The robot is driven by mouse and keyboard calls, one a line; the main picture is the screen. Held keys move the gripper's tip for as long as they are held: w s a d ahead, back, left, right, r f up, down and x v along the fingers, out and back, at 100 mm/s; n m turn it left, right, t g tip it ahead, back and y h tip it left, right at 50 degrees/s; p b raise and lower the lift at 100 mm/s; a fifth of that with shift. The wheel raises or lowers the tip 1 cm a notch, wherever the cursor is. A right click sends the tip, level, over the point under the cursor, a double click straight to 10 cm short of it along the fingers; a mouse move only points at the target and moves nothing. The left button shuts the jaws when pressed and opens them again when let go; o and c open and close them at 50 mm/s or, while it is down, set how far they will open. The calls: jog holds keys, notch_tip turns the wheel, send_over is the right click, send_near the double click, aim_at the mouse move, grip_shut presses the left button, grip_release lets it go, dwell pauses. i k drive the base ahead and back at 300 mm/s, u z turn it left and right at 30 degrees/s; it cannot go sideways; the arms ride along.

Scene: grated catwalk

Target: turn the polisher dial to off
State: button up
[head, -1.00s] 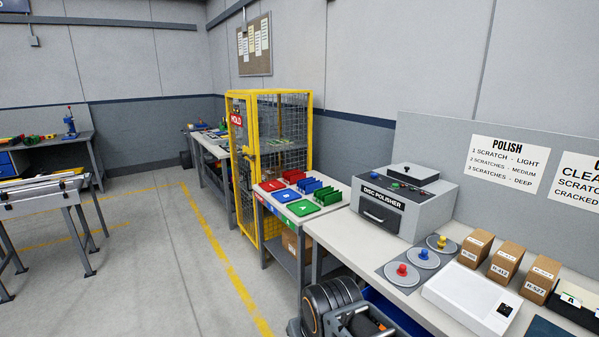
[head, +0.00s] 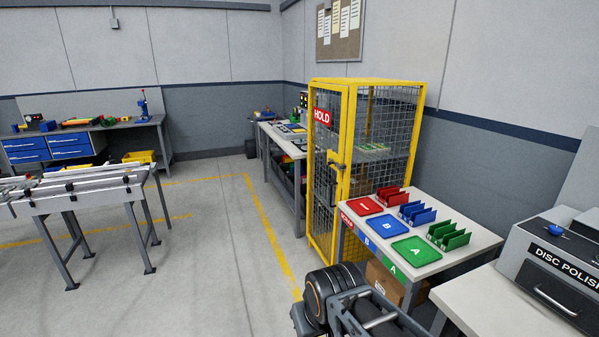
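The disc polisher (head: 545,262) is a grey box with a dark front and a handle, on the bench at the right edge, partly cut off by the frame. A blue knob (head: 552,230) shows on its sloped dark top panel. The panel's right part is out of view, and I cannot read the dial's setting. Part of my arm (head: 365,312) shows at the bottom centre, in front of the small table and left of the polisher. My gripper itself is not in view.
A small table (head: 462,233) holds red, blue and green mats and racks. A yellow mesh cage (head: 345,170) marked HOLD stands behind it. A roller conveyor (head: 90,190) is at left. The floor (head: 200,260) between is clear, with yellow lines.

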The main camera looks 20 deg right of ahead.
aim_at(555, 230)
jog(key=z, duration=0.4)
jog(key=i, duration=1)
jog(key=z, duration=0.75)
